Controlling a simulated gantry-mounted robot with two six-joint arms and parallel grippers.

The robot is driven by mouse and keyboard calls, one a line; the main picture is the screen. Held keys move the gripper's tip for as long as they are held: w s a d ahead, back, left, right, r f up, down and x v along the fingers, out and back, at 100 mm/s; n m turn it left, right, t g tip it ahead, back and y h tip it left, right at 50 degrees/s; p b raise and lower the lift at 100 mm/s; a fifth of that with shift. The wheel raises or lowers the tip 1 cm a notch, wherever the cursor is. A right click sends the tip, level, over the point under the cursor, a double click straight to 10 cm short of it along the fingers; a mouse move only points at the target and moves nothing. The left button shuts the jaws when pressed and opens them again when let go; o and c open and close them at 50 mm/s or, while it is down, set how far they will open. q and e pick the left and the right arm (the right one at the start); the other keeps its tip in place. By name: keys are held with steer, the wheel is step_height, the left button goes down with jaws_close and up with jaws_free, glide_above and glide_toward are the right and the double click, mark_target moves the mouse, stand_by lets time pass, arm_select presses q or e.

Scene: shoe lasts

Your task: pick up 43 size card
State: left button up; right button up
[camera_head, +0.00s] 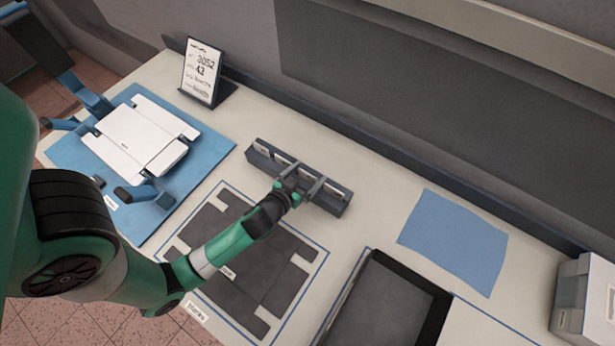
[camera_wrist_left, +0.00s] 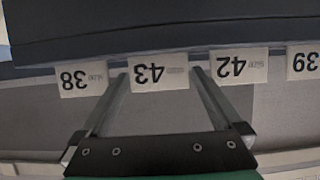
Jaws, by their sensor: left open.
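The 43 size card (camera_wrist_left: 150,78) is a white card with black print, upside down in the left wrist view. It sits in a dark card holder (camera_head: 263,163) on the table; the holder's dark body shows at the top of the wrist view (camera_wrist_left: 150,30). My left gripper (camera_head: 306,186) is at the holder, open, one finger on each side of the 43 card in the wrist view (camera_wrist_left: 160,74). Whether the fingers touch the card is not clear. The arm partly hides the holder in the head view.
Neighbouring cards are 38 (camera_wrist_left: 80,78), 42 (camera_wrist_left: 238,66) and 39 (camera_wrist_left: 303,62). A sign (camera_head: 202,70) reading 43 stands behind. A blue mat (camera_head: 215,150) lies left, a dark tray (camera_head: 385,310) in front, a blue sheet (camera_head: 455,240) right. Table behind the holder is clear.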

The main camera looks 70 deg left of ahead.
mark_target(313, 172)
arm_select(q)
steer(key=x, duration=0.3)
steer(key=shift+w+a, duration=0.1)
steer(key=shift+w, duration=0.1)
steer(key=c, duration=1.1)
steer(key=shift+c, duration=0.2)
steer(key=r, duration=0.2)
steer(key=r+p, duration=0.1)
steer(key=r, duration=0.1)
steer(key=shift+d+p, duration=0.3)
steer(key=shift+d, duration=0.1)
steer(key=s+d+r+p, duration=0.3)
steer(key=d+r+p, duration=0.6)
steer(key=d+p, duration=0.4)
steer(key=p, duration=0.3)
